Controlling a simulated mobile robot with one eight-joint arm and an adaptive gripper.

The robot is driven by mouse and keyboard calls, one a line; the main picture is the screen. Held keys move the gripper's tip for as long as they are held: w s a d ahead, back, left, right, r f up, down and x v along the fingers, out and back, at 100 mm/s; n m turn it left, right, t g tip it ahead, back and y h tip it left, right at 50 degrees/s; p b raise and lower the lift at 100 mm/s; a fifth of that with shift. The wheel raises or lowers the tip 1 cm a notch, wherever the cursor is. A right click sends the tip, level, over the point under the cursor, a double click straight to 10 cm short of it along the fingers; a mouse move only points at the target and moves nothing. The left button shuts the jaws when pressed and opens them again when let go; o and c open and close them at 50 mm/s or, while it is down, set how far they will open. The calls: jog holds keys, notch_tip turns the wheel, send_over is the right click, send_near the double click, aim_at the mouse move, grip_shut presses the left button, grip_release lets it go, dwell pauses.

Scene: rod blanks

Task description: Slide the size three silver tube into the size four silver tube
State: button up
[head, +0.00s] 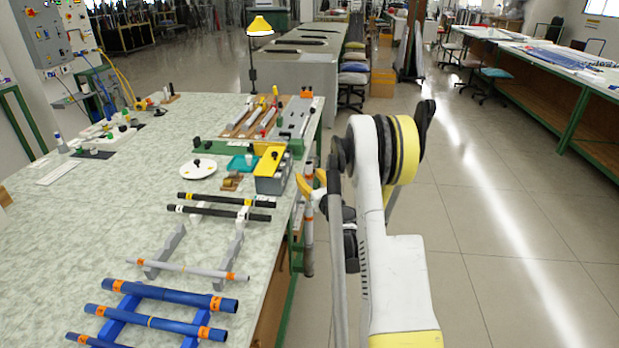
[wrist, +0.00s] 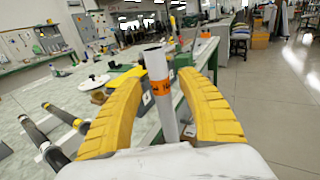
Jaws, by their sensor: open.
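A thin silver tube (head: 190,269) with orange end bands lies across a grey rack on the table, in the head view. A thicker silver tube (head: 308,250) with orange bands stands upright beside the table's right edge. In the wrist view this silver tube (wrist: 160,95) shows an open, hollow top and an orange label I cannot read surely. My gripper (head: 312,187) is open, with its yellow fingers, seen in the wrist view (wrist: 165,100), on either side of the upright tube and gaps to both. The tube's lower support is not clear.
Blue tubes (head: 170,296) lie on a blue rack at the front. A yellow-topped block (head: 270,168) stands near the table's right edge.

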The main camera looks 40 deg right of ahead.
notch_tip(320, 180, up, 10)
dwell(0.4)
dwell(0.4)
